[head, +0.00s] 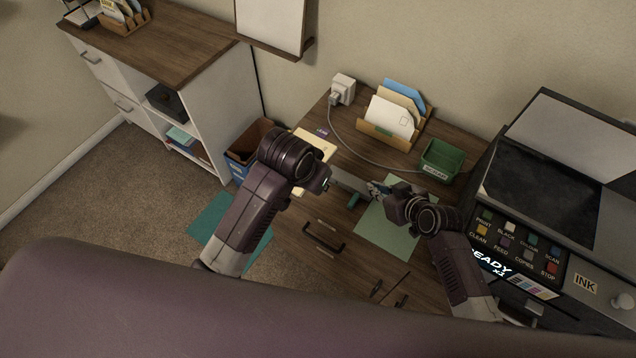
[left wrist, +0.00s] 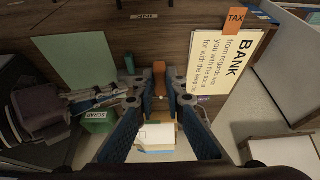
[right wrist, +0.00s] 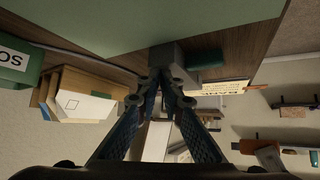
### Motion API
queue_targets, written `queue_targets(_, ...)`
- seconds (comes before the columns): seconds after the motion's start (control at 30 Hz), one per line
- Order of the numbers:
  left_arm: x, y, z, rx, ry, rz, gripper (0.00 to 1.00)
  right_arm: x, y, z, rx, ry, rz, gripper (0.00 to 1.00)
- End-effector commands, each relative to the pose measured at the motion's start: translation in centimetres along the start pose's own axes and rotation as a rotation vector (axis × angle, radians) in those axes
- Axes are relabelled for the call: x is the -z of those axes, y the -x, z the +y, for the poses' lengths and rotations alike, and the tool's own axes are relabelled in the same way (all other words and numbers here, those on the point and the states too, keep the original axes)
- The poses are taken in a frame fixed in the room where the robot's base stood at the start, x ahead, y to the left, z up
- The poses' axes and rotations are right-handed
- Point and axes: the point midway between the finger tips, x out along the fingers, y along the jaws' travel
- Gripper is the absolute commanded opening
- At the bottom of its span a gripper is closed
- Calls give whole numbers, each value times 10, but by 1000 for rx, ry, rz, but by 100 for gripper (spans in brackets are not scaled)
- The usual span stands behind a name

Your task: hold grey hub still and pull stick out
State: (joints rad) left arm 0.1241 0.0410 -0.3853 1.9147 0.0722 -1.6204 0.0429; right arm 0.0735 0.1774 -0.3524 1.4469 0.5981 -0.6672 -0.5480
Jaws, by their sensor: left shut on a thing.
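The grey hub (right wrist: 165,53) shows in the right wrist view as a grey block at the fingertips of my right gripper (right wrist: 163,76). My right gripper's fingers are close together there; I cannot tell if they clasp it. My left gripper (left wrist: 160,88) is shut on an orange piece, which I take for the stick (left wrist: 160,76). In the head view, my left gripper (head: 362,187) and right gripper (head: 378,190) come close together over the desk. Their fingers largely hide the hub and stick there, and I cannot see how these join.
A teal block (head: 353,200) lies near the grippers, beside a green sheet (head: 391,222). A green box (head: 440,160), a letter holder (head: 390,133) and a cable (head: 360,154) lie behind. A printer (head: 540,190) bounds the right side. Papers (head: 316,152) lie behind my left arm.

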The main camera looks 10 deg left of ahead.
Motion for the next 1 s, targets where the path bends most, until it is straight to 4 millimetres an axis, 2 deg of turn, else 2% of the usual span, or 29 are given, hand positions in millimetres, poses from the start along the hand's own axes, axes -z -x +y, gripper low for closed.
queue_targets(0.03,0,-1,0,0,0,0,0,-14,-2,-3,7,-2,-27,22)
queue_targets(0.07,0,-1,0,0,0,0,0,-14,-2,-3,7,-2,-27,25)
queue_targets(0.57,0,-1,0,0,0,0,0,-14,2,-2,5,-1,-27,25)
queue_targets(0.77,0,-1,0,0,0,0,0,-12,26,-2,4,0,-22,25)
queue_targets(1.0,0,0,0,0,0,0,0,-6,74,-2,1,4,-10,25)
